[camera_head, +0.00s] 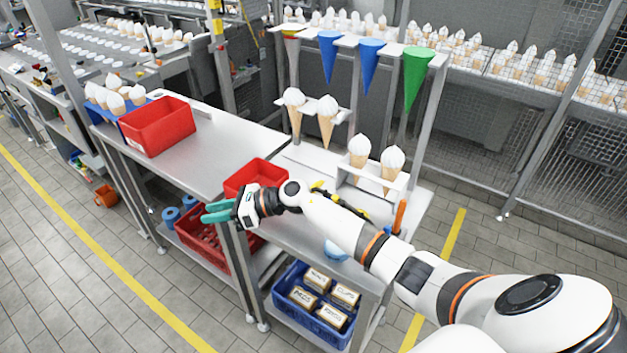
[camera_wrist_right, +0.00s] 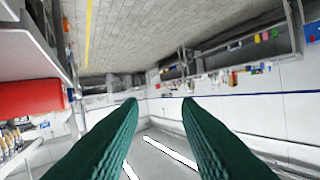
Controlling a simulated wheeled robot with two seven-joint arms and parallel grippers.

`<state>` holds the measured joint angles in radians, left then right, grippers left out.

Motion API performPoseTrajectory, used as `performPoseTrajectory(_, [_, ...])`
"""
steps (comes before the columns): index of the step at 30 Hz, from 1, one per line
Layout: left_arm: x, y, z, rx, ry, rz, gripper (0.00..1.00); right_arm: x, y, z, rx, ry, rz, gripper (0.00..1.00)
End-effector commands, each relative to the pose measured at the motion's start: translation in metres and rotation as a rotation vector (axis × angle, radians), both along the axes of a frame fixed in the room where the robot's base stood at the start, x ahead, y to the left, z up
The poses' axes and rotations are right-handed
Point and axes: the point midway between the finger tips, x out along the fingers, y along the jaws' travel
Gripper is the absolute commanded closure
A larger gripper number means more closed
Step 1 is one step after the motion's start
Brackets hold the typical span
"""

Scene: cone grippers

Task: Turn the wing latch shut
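I cannot pick out the wing latch in either view; my right arm covers part of the bench where small parts stand. My right gripper (camera_head: 207,212) has green fingers and reaches out over the front edge of the metal bench, left of the small red bin. In the right wrist view the same gripper (camera_wrist_right: 159,101) has its two fingers apart, with nothing between them. Yellow parts (camera_head: 318,186) show just behind my right forearm, partly hidden by it. My left gripper is not in view.
A small red bin (camera_head: 259,173) and a larger red bin (camera_head: 157,127) sit on the bench (camera_head: 213,150). Racks hold ice-cream cones (camera_head: 326,121) and coloured cones (camera_head: 416,77). An orange handle (camera_head: 399,216) stands beside my arm. A blue crate (camera_head: 282,299) is below. The left floor is open.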

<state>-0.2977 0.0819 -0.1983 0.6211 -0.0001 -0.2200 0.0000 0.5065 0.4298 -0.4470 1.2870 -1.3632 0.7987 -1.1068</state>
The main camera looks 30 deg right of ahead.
Motion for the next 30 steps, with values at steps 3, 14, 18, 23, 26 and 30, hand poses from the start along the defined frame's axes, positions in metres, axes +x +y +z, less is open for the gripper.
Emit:
performPoseTrajectory(3, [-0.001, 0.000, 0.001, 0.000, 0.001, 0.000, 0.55, 0.007, -0.033, 0.010, -0.429, -0.172, 0.264, 0.70])
performPoseTrajectory(14, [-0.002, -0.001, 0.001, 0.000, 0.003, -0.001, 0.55, -0.006, -0.229, 0.080, -1.336, -0.086, 0.861, 0.70])
performPoseTrajectory(18, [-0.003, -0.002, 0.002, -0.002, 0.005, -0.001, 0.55, -0.015, -0.256, 0.097, -1.407, -0.018, 0.927, 0.70])
performPoseTrajectory(23, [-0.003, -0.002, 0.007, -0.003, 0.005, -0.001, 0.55, -0.017, -0.259, 0.085, -1.411, -0.006, 0.941, 0.70])
performPoseTrajectory(26, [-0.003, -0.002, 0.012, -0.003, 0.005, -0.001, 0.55, -0.018, -0.258, 0.068, -1.409, -0.006, 0.940, 0.70])
performPoseTrajectory(30, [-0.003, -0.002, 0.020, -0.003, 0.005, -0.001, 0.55, -0.018, -0.258, 0.039, -1.408, -0.006, 0.939, 0.70])
